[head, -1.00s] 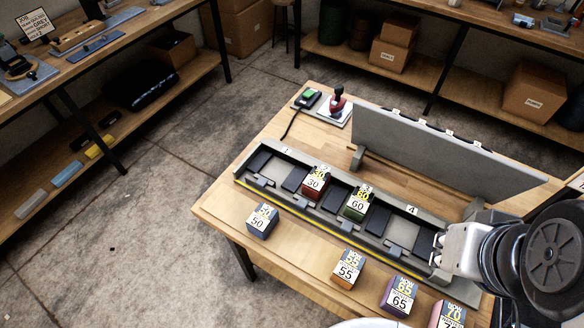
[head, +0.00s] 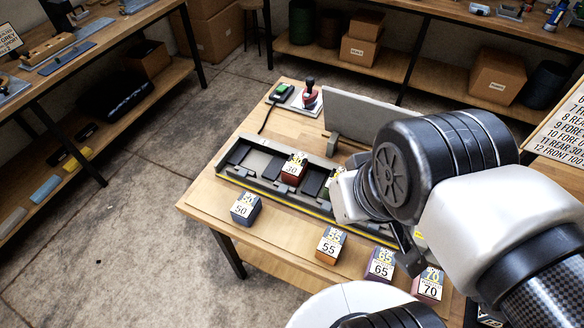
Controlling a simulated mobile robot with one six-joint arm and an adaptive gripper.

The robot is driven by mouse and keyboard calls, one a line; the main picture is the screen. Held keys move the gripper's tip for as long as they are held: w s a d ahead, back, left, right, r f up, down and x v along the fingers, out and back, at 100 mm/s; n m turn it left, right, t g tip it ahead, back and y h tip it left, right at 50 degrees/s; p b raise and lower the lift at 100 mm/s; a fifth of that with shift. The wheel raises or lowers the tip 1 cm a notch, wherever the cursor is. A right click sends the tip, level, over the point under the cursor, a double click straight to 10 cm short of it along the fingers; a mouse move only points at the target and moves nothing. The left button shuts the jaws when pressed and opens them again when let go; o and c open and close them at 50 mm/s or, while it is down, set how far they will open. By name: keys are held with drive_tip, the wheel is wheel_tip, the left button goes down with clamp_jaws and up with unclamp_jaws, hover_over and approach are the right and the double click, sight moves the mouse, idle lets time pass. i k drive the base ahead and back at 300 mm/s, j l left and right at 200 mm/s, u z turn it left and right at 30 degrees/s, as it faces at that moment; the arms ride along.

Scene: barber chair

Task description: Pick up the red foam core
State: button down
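The red foam core (head: 292,170) is a small dark red block with a label reading 30. It stands in a slot of the long grey tray (head: 262,190). My gripper (head: 342,196) is mostly hidden behind my own wrist and arm. A silver part of it shows over the tray, to the right of the red block and apart from it in the picture. Its fingertips cannot be made out, so I cannot tell whether it is open or shut. The green block's place and the tray's right part are mostly covered by my arm.
A grey-blue block marked 50 (head: 245,209), an orange block marked 55 (head: 331,246), a purple block marked 65 (head: 380,265) and a reddish-pink block marked 70 (head: 427,286) stand in front of the tray. A grey upright panel (head: 360,115) stands behind it. A red-handled device (head: 309,97) sits at the back.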

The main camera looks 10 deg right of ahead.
sight(296, 168)
drive_tip(key=i+j+z, duration=0.2)
drive_tip(key=j+z, duration=0.2)
drive_tip(key=i+j+z, duration=0.1)
drive_tip(key=j+z, duration=0.35)
drive_tip(key=j, duration=0.2)
drive_tip(key=j+z, duration=0.4)
drive_tip(key=j, duration=0.15)
